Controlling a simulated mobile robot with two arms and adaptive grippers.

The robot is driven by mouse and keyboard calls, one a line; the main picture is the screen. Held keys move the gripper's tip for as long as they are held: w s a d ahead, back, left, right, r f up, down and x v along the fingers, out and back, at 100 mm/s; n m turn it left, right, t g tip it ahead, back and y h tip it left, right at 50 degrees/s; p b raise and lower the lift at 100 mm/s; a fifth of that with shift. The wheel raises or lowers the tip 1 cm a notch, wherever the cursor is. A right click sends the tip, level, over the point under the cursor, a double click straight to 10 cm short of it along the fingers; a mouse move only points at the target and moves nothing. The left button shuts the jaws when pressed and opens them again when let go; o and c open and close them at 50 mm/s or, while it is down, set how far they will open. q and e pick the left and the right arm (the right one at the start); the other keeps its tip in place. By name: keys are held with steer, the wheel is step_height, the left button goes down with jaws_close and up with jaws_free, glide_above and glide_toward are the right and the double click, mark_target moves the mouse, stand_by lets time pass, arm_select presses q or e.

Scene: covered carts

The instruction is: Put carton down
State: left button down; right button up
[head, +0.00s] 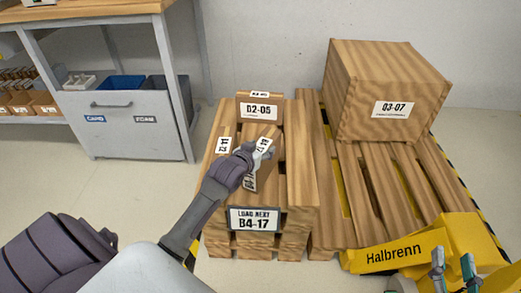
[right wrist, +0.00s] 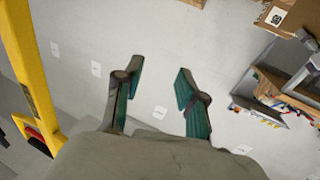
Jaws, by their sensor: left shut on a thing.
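My left gripper (head: 257,156) is shut on a small brown carton (head: 270,172) with white labels, partly hidden by the gripper. The carton is low over or on the left wooden pallet (head: 302,180); I cannot tell whether it touches. A carton labelled D2-05 (head: 258,115) sits just behind it. Another carton with a white label (head: 223,146) is close on its left. A sign reading LOAD NEXT B4-17 (head: 254,219) is on the pallet's front. My right gripper (head: 453,268) is open and empty, and its spread fingers show in the right wrist view (right wrist: 157,90).
A large carton labelled 03-07 (head: 393,109) stands at the back of the right pallet (head: 376,190), whose front slats are bare. A yellow Halbrenn truck (head: 405,250) is at lower right. A workbench (head: 80,12) with a grey bin unit (head: 125,125) stands at left.

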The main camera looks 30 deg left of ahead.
arm_select(q)
steer(key=shift+r, duration=0.1)
steer(key=shift+c, duration=1.4)
jaws_free()
steer(key=shift+f, duration=0.2)
